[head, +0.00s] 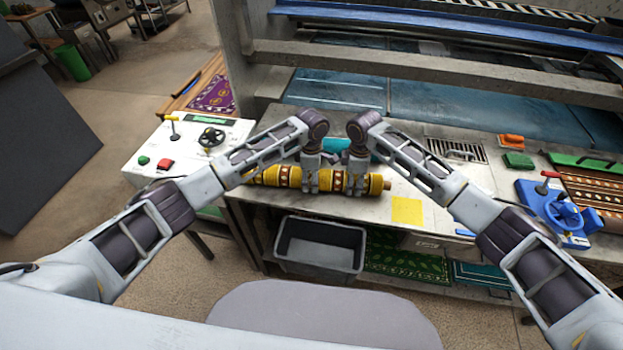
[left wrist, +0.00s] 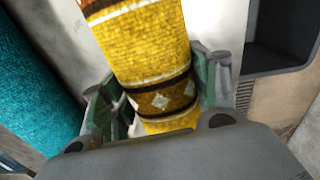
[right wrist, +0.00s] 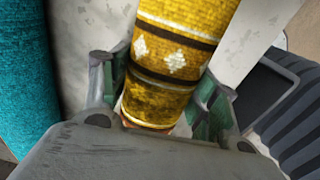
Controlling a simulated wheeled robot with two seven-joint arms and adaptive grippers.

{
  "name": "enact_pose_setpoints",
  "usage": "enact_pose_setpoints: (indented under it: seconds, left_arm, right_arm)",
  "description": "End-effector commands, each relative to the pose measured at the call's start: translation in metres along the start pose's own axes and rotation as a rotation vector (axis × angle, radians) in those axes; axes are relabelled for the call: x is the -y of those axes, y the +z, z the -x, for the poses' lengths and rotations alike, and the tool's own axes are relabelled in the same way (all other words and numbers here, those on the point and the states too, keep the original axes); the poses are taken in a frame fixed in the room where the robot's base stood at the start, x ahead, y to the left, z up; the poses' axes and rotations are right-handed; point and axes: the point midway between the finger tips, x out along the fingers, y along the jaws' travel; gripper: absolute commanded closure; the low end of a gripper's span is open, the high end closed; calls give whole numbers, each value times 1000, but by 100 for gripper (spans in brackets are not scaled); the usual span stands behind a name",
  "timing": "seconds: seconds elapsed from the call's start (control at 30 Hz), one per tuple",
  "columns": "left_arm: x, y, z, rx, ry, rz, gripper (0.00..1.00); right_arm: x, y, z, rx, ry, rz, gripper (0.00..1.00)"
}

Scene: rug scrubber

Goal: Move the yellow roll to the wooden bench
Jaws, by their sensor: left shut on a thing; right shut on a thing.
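The yellow roll (head: 334,181), with brown and white patterned bands, lies crosswise at the front of the grey worktop (head: 440,222). My left gripper (head: 311,186) is shut on it left of my right gripper (head: 357,187), which is also shut on it. The roll also shows between the fingers in the left wrist view (left wrist: 145,45) and the right wrist view (right wrist: 185,35). I cannot tell whether it touches the worktop or is slightly raised. A low wooden surface (head: 178,102), which looks like the wooden bench, stands at the back left with a purple rug on it.
A teal roll (head: 334,145) lies just behind the yellow roll. A white control panel (head: 148,147) with a lever and a wheel stands at the left, a blue wheel unit (head: 548,212) at the right. A grey bin (head: 320,246) sits below the front edge. Floor at left is open.

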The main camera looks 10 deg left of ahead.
Motion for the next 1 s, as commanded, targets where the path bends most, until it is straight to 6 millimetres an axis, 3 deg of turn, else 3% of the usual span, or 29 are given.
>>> enact_pose_setpoints:
  seconds: [1.0]
  left_arm:
    - [-1,0,25,1,2,1,94]
  right_arm:
    - [-1,0,25,-1,2,-1,94]
